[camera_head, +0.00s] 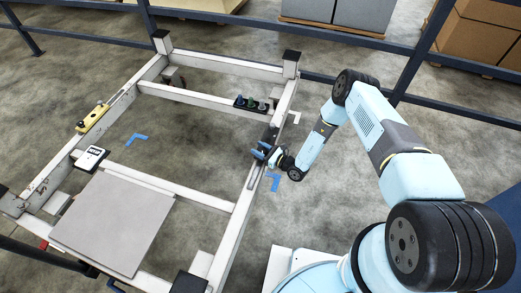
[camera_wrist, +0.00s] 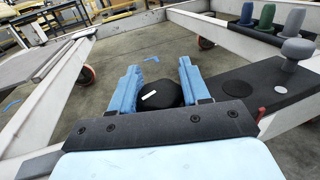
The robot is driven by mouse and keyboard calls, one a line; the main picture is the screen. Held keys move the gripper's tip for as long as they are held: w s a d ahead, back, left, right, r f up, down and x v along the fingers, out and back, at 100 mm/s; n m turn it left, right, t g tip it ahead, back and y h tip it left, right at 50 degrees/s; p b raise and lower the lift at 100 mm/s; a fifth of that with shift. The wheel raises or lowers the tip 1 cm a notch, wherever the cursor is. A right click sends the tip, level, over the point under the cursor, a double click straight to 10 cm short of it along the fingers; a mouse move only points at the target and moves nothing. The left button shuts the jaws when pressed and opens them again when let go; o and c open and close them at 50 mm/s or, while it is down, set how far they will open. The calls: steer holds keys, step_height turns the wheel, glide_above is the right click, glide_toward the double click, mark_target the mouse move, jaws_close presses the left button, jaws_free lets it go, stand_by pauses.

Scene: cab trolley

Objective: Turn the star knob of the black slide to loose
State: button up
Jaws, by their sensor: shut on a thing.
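The star knob (camera_wrist: 168,97) is black with a white mark on top, and it sits between the two blue fingers of my gripper (camera_wrist: 160,88) in the wrist view. The fingers are closed on its sides, and their base hides its near part. A black slide plate (camera_wrist: 240,90) lies on the white frame beam just right of the fingers. It carries a grey mushroom-shaped handle (camera_wrist: 290,58). In the head view my gripper (camera_head: 266,154) is at the right beam of the trolley, where the knob is too small to make out.
A black holder with green, blue and grey pegs (camera_head: 250,104) is on the far crossbeam. A grey panel (camera_head: 115,222), a yellow level-like tool (camera_head: 92,118) and a black-and-white box (camera_head: 90,158) are on the trolley's left. Open floor shows inside the frame.

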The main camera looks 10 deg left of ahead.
steer(key=shift+d, duration=0.15)
steer(key=shift+c, duration=0.2)
steer(key=shift+n+g, duration=0.3)
steer(key=shift+g, duration=0.2)
steer(key=n+g+y, duration=0.1)
steer(key=n+g, duration=0.1)
steer(key=g, duration=0.1)
steer(key=shift+g, duration=0.3)
steer(key=shift+s+a+n+g, duration=0.15)
steer(key=shift+n+g, duration=0.7)
steer(key=shift+g, duration=0.35)
steer(key=shift+s+a+n+g, duration=0.1)
steer(key=shift+n+g, duration=0.75)
steer(key=shift+g, duration=0.35)
steer(key=o, duration=1)
steer(key=shift+c, duration=0.2)
steer(key=shift+d, duration=0.1)
